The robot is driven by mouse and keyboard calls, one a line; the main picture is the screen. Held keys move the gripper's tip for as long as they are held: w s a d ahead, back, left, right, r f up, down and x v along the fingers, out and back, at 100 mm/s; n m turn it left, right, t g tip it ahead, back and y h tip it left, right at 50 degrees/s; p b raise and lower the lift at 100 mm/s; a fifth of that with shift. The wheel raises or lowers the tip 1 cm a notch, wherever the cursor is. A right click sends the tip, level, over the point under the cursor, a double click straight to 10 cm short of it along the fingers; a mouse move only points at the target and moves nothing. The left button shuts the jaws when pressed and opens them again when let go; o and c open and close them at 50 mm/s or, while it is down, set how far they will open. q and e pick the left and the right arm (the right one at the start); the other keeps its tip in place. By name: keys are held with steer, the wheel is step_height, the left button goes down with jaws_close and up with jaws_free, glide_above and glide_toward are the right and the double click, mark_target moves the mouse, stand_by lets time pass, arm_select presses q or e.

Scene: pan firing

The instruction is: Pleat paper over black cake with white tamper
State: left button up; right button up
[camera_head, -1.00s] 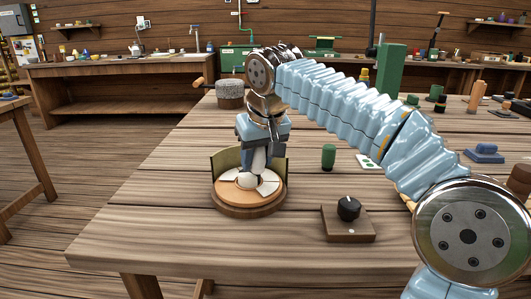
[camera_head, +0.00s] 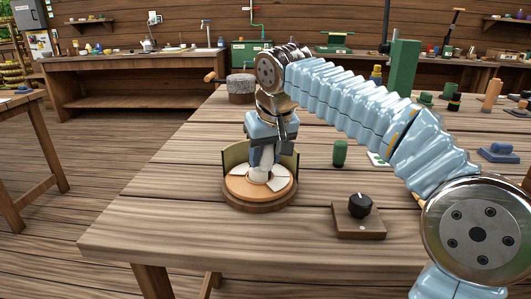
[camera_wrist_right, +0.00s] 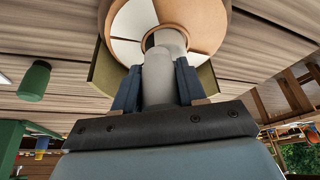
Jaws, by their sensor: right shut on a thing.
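My right gripper (camera_head: 263,158) is shut on a pale grey-white cylindrical tamper (camera_head: 261,173). In the right wrist view the dark blue fingers (camera_wrist_right: 158,84) hold the tamper (camera_wrist_right: 160,72) from both sides. Its lower end is over the middle of a round orange-brown piece (camera_head: 237,187), at or just above it; contact is hard to tell. White paper flaps (camera_head: 278,183) lie on that piece, with brown gaps between them; the flaps (camera_wrist_right: 129,50) also show in the wrist view. My left gripper is out of view.
A curved olive guard (camera_head: 235,156) stands behind the round piece on a wooden base (camera_head: 258,207). A block with a black knob (camera_head: 359,206) sits to the right, and a green cylinder (camera_head: 340,153) behind it. The table front is clear.

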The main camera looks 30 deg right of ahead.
stand_by(0.4)
steer(key=shift+r+p, duration=0.8)
steer(key=shift+r, duration=1.7)
